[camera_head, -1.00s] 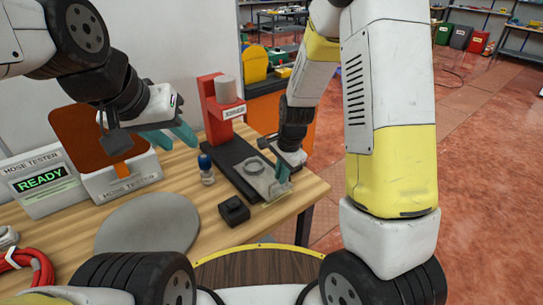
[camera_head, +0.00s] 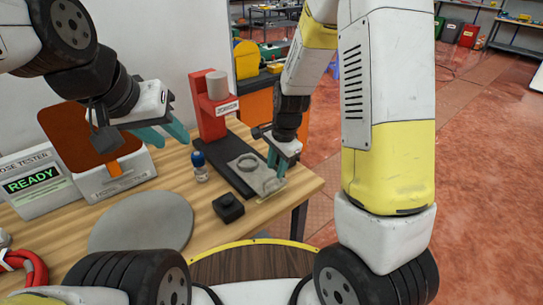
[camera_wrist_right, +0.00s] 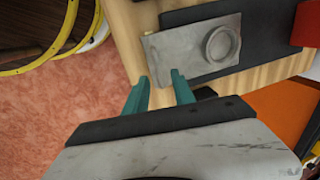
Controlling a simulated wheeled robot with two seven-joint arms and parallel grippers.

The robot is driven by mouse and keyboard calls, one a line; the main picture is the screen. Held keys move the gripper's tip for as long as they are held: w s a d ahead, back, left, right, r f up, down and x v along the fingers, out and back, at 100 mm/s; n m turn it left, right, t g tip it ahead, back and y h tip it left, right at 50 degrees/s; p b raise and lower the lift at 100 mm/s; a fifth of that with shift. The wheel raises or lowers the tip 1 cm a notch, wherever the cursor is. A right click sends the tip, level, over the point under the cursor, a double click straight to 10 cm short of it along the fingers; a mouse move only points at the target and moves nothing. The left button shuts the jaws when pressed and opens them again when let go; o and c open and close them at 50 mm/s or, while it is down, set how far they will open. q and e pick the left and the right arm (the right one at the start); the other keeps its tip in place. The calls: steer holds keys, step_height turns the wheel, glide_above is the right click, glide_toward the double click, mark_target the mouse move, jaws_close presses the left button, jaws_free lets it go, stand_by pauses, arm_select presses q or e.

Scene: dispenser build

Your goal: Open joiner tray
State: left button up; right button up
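The joiner (camera_head: 211,105) is a red press with a grey cylinder on top and a long black base (camera_head: 225,165). Its flat grey tray (camera_head: 266,184), with a raised ring, lies at the near right end of the base. In the right wrist view the tray (camera_wrist_right: 170,48) sticks out slightly past the black base. My right gripper (camera_head: 277,163) is above the tray's outer end. In its wrist view the teal fingers (camera_wrist_right: 160,77) are apart with nothing between them, just off the tray's edge. My left gripper (camera_head: 172,135) is open and empty, left of the joiner.
A blue-capped bottle (camera_head: 200,167) and a small black box (camera_head: 228,207) stand beside the joiner base. A grey round mat (camera_head: 140,222) and the hose tester (camera_head: 38,184) are further left. The table's right edge is close to the tray; open floor lies beyond.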

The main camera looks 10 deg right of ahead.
steer(key=r, duration=0.3)
steer(key=s+r, duration=0.1)
steer(key=r, duration=0.1)
steer(key=shift+d+r, duration=0.35)
steer(key=s+d+r+n+t, duration=0.2)
steer(key=s+r+n, duration=0.4)
steer(key=s+r, duration=0.2)
steer(key=s+d+r+n+t+y, duration=0.1)
steer(key=s+d+r+n+t, duration=0.1)
steer(key=s+r+n, duration=0.3)
steer(key=s+d+r, duration=0.1)
steer(key=s+r, duration=0.3)
steer(key=r, duration=0.1)
steer(key=shift+d+r+n, duration=0.2)
steer(key=shift+d+n, duration=0.15)
steer(key=shift+n, duration=0.05)
